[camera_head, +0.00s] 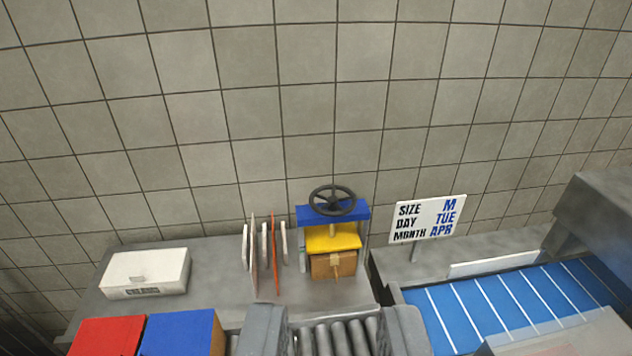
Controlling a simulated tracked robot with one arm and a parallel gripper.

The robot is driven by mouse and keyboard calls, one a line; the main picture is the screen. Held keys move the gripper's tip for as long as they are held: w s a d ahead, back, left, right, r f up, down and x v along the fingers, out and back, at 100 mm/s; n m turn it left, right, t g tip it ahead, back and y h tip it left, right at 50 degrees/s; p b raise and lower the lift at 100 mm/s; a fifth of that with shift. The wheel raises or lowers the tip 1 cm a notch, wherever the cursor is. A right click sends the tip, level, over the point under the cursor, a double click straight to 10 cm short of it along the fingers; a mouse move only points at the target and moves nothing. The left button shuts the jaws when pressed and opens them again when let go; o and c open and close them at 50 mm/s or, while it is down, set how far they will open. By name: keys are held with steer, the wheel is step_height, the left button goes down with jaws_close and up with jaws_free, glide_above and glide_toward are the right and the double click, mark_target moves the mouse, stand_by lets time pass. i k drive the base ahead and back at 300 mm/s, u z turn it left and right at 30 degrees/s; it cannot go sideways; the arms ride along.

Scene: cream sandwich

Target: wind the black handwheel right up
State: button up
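The black handwheel (332,200) sits on top of a small press with a blue top beam (305,215), against the tiled wall. A yellow plate (332,238) hangs below the beam on the press. A brown box (333,265) with a lighter strip on its front is under the yellow plate, and the plate looks close to or touching it. My gripper does not show in this view.
Several upright thin boards (265,258) stand left of the press, with a white box (145,273) further left. A sign (427,218) reads M, TUE, APR. Grey rollers (335,338), red (105,336) and blue (180,333) blocks are in front; a blue striped surface (510,305) lies right.

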mark_target(333, 205)
steer(key=z, duration=0.05)
steer(key=i, duration=0.9)
